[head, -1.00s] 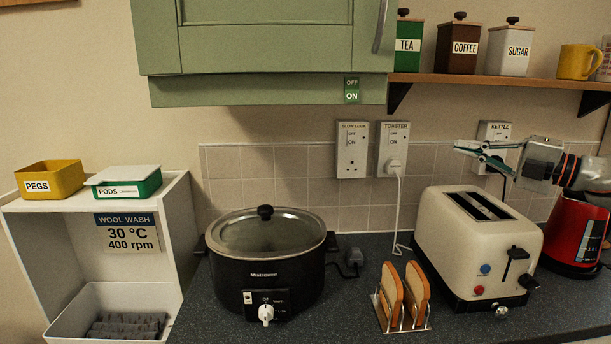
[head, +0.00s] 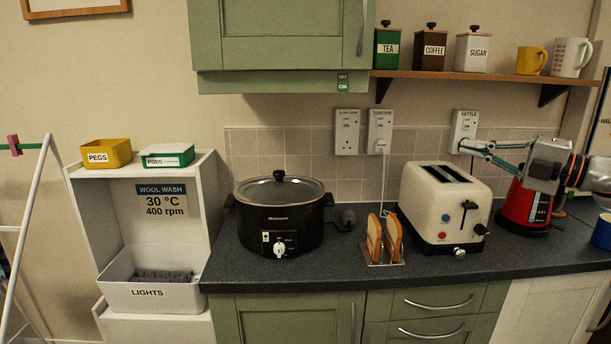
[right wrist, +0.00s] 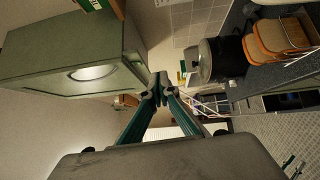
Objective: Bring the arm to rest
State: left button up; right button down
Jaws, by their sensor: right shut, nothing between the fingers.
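My right arm comes in from the right edge in the head view. Its gripper (head: 464,147) points left, in the air above the right end of the counter. Its fingers are together with nothing between them, and the tips overlap the area just below the kettle socket. The gripper's body hides the upper part of the red kettle (head: 523,208). In the right wrist view the two green fingers meet at their tips (right wrist: 158,90), with empty space around them. My left gripper is in neither view.
The cream toaster (head: 446,206) stands left of the kettle. A toast rack (head: 384,258) with toast and a black slow cooker (head: 280,240) are further left. A shelf (head: 480,76) with canisters and mugs is above my gripper. A blue item (head: 602,232) sits at the right edge.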

jog(key=s+a+f+m+t+h, duration=0.15)
jog(key=a+f+m, duration=0.3)
jog(key=f, duration=0.55)
jog(key=s+a+f+m+t, duration=0.1)
jog(key=s+a+f+m, duration=0.2)
jog(key=a+f, duration=0.5)
jog(key=s+a+f+m+t, duration=0.1)
jog(key=s+a+f+m, duration=0.15)
jog(key=f, duration=0.95)
jog(key=s+a+f+m+g+h, duration=0.1)
jog(key=s+f+m+g+h, duration=0.4)
jog(key=s+f, duration=2.5)
notch_tip(320, 180, down, 2)
jog(key=m+h, duration=0.4)
jog(key=m, duration=0.4)
jog(key=shift+f+m, duration=0.25)
jog(key=shift+m, duration=0.05)
jog(key=shift+g+h, duration=0.25)
